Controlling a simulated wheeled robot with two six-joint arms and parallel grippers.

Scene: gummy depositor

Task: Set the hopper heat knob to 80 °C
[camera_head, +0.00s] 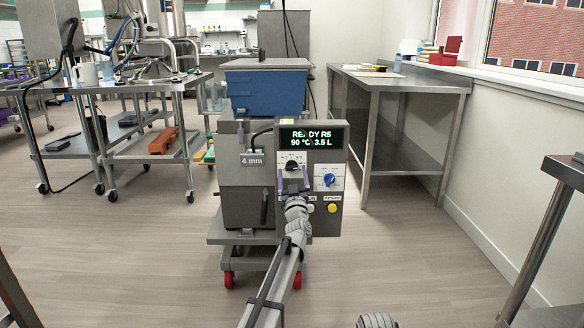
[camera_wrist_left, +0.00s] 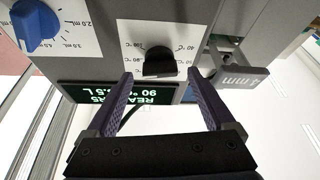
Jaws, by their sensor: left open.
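The hopper heat knob (camera_head: 291,166) is black, on a white scale plate on the depositor's control panel. It also shows in the left wrist view (camera_wrist_left: 159,62), upside down, with temperature marks around it. The display (camera_head: 312,138) reads READY R5, 90 °C and 3.5 L. My left gripper (camera_head: 293,175) is open in front of the panel. In the left wrist view its fingertips (camera_wrist_left: 159,76) are on either side of the knob's near edge, with gaps to it. I cannot tell the depth between fingertips and panel. My right gripper is not in view.
A blue knob (camera_head: 329,180) with a volume scale sits right of the heat knob. A yellow button (camera_head: 332,208) and a white button are below. A 4 mm tag (camera_head: 252,159) sticks out left of the panel. The blue hopper (camera_head: 264,92) is above.

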